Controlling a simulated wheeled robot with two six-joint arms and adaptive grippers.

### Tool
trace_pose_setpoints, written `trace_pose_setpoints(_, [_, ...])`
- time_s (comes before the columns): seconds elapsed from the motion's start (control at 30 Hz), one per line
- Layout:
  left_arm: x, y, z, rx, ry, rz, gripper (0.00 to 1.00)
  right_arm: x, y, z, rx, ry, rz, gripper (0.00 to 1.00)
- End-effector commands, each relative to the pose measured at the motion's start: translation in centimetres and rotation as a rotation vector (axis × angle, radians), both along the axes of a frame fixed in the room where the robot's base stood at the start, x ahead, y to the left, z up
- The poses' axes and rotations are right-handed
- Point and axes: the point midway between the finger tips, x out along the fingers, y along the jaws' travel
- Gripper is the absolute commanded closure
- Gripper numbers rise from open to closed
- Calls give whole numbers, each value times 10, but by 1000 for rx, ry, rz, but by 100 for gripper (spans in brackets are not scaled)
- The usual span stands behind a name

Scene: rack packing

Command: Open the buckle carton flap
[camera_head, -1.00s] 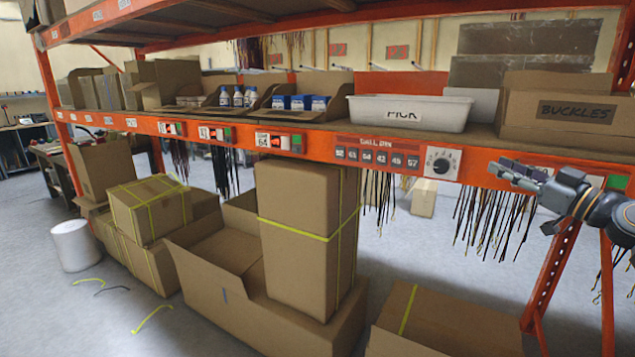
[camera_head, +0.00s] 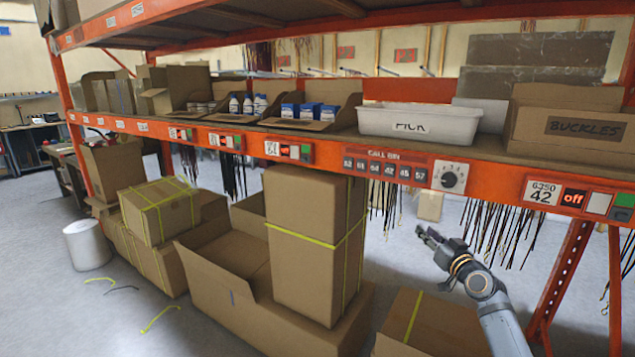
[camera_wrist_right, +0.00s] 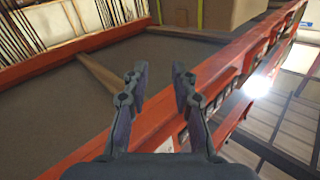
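The buckle carton (camera_head: 532,128) stands on the orange rack shelf at the right in the head view, with "BUCKLES" on its front. A tan cardboard panel (camera_head: 567,96) stands up at its top rear; the carton's inside is hidden. My right gripper (camera_head: 427,235) is below the shelf beam, to the lower left of the carton and apart from it. In the right wrist view, the right gripper (camera_wrist_right: 158,84) has its two fingers apart with nothing between them. My left gripper is not in view.
The orange shelf beam (camera_head: 480,196) with a dial and labels lies between gripper and carton. A white PICK bin (camera_head: 375,121) stands left of the carton. Dark straps (camera_head: 503,235) hang behind the beam. Large cartons (camera_head: 305,282) stand on the floor below.

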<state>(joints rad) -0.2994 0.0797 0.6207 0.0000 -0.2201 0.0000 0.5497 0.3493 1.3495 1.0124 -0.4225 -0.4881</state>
Motion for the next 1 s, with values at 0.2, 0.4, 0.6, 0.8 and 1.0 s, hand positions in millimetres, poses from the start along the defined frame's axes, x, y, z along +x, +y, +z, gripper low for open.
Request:
trace_pose_setpoints(0.2, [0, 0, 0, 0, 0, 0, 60, 3, -52, 8, -272, -54, -247, 74])
trace_pose_setpoints(0.4, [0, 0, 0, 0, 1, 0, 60, -1, -72, 12, -465, -111, -359, 74])
trace_pose_setpoints(0.6, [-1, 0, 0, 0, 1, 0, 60, -18, -70, -119, -448, 98, -321, 74])
trace_pose_setpoints(0.8, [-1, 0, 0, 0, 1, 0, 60, -71, -62, -271, -435, 347, -277, 74])
trace_pose_setpoints(1.0, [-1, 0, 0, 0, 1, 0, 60, -170, -47, -422, -418, 619, -228, 74])
